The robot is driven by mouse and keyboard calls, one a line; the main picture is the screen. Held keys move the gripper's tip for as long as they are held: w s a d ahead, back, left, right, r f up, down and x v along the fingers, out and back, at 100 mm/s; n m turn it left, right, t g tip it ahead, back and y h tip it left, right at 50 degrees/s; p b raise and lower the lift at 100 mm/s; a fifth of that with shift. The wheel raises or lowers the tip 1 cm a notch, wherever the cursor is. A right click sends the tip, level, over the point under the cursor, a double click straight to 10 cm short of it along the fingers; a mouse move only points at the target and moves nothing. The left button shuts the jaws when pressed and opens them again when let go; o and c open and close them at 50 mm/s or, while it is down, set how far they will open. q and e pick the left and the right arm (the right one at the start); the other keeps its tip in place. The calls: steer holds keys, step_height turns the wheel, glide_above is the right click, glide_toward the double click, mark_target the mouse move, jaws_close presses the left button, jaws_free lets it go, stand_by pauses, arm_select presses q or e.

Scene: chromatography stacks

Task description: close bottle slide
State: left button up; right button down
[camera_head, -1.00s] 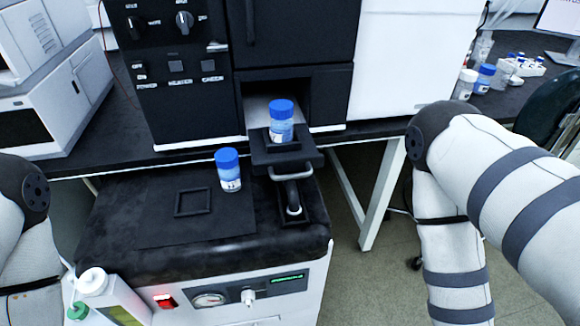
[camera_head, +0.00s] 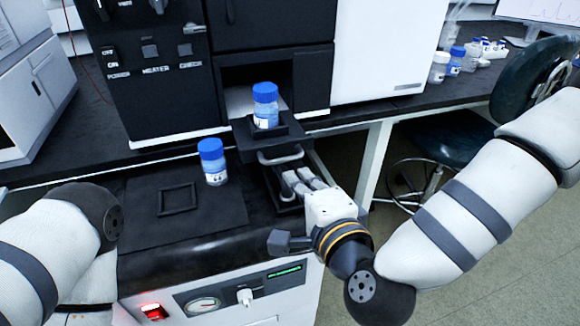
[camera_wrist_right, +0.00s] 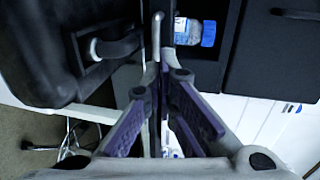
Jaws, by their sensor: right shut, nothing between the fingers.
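The bottle slide (camera_head: 283,141) is a black tray standing out from the dark recess of the black instrument, with a grey bar handle (camera_head: 281,158) at its front. A blue-capped bottle (camera_head: 265,107) stands upright on it; it also shows in the right wrist view (camera_wrist_right: 194,32). My right gripper (camera_head: 298,178) is shut and empty, close in front of and below the handle. In the right wrist view its fingertips (camera_wrist_right: 163,72) meet near a light bar; whether they touch it I cannot tell. My left gripper is not in view; only part of that arm shows.
A second blue-capped bottle (camera_head: 212,162) stands on the lower black top, beside an empty square frame (camera_head: 178,198). Another handle fitting (camera_wrist_right: 112,46) lies left of my fingers in the wrist view. A dark chair (camera_head: 530,85) stands at right.

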mark_target(283, 158)
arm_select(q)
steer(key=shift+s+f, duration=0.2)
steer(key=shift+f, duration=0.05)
arm_select(e)
steer(key=x, duration=0.6)
steer(key=shift+w+f, duration=0.1)
steer(key=shift+w, duration=0.05)
steer(key=shift+a, duration=0.1)
